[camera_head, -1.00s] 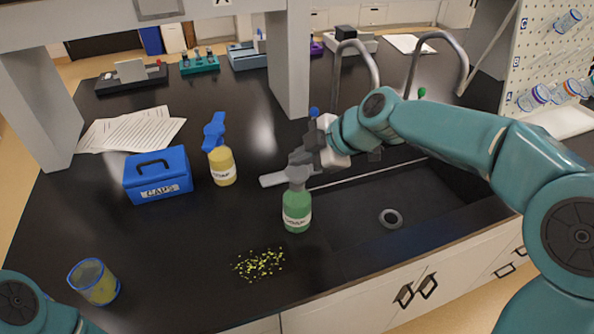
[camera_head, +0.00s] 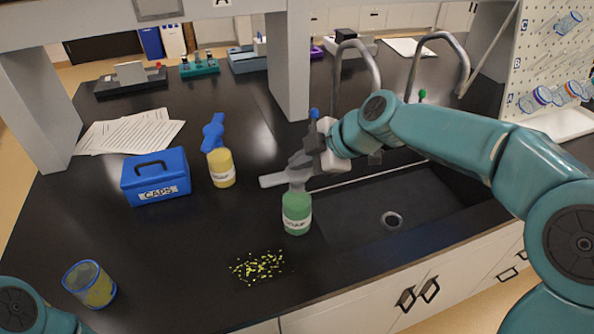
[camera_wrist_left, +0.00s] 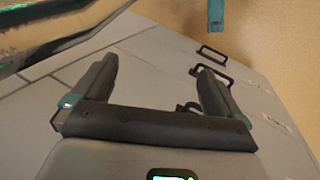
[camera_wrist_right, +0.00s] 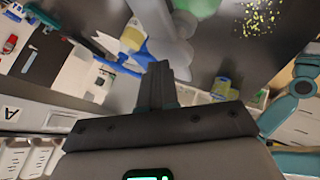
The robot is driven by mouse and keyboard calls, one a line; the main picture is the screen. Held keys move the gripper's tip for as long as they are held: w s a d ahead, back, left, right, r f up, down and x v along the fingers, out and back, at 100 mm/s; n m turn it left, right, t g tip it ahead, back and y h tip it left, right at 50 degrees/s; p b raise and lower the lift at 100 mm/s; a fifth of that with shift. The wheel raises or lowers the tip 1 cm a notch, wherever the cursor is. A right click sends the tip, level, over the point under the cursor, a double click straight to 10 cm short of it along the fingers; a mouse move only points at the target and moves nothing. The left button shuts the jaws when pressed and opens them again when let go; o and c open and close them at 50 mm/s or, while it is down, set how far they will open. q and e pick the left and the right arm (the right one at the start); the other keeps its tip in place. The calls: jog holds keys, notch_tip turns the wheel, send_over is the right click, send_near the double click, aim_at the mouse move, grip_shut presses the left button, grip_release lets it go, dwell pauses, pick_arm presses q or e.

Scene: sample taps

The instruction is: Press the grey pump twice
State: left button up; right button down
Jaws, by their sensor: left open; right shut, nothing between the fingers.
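The grey pump (camera_head: 272,180) sits on an upright green bottle (camera_head: 297,212) with a white label, near the sink's left edge. Its light grey spout points left. The pump also shows in the right wrist view (camera_wrist_right: 160,32), with the green bottle (camera_wrist_right: 197,6) beyond it. My right gripper (camera_head: 297,163) is shut and empty, with its fingertips right at the top of the pump and hiding part of it. I cannot tell whether they touch. My left gripper (camera_wrist_left: 155,82) is open and empty in front of the cabinet fronts, away from the bottle.
A yellow bottle with a blue pump (camera_head: 214,131) stands behind left, beside a blue caps box (camera_head: 156,177). A blue-rimmed cup (camera_head: 90,285) stands front left. Yellow-green bits (camera_head: 258,267) lie before the green bottle. The sink (camera_head: 400,205) is to its right.

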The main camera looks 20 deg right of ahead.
aim_at(301, 173)
jog(key=shift+f+b, duration=0.75)
jog(key=shift+b, duration=0.1)
dwell(0.6)
jog(key=shift+r, duration=0.1)
jog(key=shift+r+p, duration=0.7)
jog(key=shift+r, duration=0.5)
jog(key=shift+r+p, duration=1.5)
jog(key=shift+r, duration=1.05)
dwell(0.5)
